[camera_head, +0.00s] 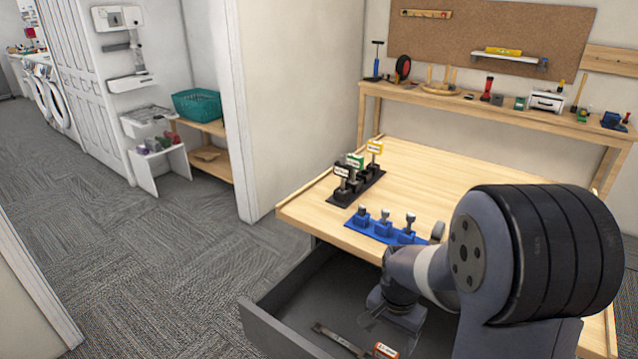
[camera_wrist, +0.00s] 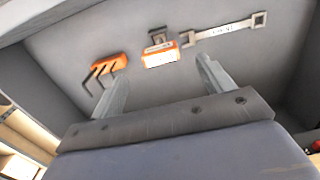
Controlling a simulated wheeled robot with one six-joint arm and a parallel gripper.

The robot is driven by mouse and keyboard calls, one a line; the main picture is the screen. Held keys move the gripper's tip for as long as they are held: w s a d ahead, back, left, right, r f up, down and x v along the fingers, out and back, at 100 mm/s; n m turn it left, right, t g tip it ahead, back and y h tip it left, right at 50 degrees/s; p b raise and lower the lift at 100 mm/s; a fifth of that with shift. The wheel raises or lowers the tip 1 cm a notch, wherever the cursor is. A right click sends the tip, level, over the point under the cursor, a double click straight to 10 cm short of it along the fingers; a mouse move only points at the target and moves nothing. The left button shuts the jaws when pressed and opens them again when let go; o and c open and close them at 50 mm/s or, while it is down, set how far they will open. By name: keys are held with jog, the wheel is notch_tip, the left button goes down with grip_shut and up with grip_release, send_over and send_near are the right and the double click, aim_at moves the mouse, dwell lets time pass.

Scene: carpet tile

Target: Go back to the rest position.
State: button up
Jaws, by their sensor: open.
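My gripper (camera_head: 385,322) hangs over the open grey drawer (camera_head: 265,328) under the workbench, with my arm reaching in from the right. In the wrist view my gripper (camera_wrist: 160,70) is open, its two fingers apart with nothing held between them. Beyond the fingertips on the drawer floor lie an orange hex key set (camera_wrist: 108,68), an orange and white labelled block (camera_wrist: 160,54) and a grey wrench (camera_wrist: 225,30). In the head view the wrench (camera_head: 340,340) and a labelled orange block (camera_head: 386,350) show near the bottom edge.
The wooden workbench top (camera_head: 430,170) carries a black rack (camera_head: 345,190) with labelled holders and a blue rack (camera_head: 375,228) with several small tools. A back shelf (camera_head: 480,105) holds more tools. Open carpet (camera_head: 150,250) lies to the left.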

aim_at(386, 352)
notch_tip(386, 352, up, 2)
jog(key=shift+r, duration=0.1)
notch_tip(386, 352, down, 11)
jog(key=shift+r+b, duration=0.2)
jog(key=shift+b, duration=0.15)
notch_tip(386, 352, up, 18)
jog(key=w+p, duration=0.1)
jog(key=p, duration=1.1)
jog(key=w+r+n+p, duration=0.2)
jog(key=w+r+n, duration=0.1)
jog(key=w+r, duration=0.8)
jog(key=shift+r+n+p, duration=0.2)
jog(key=shift+n+p, duration=0.2)
jog(key=shift+d, duration=0.1)
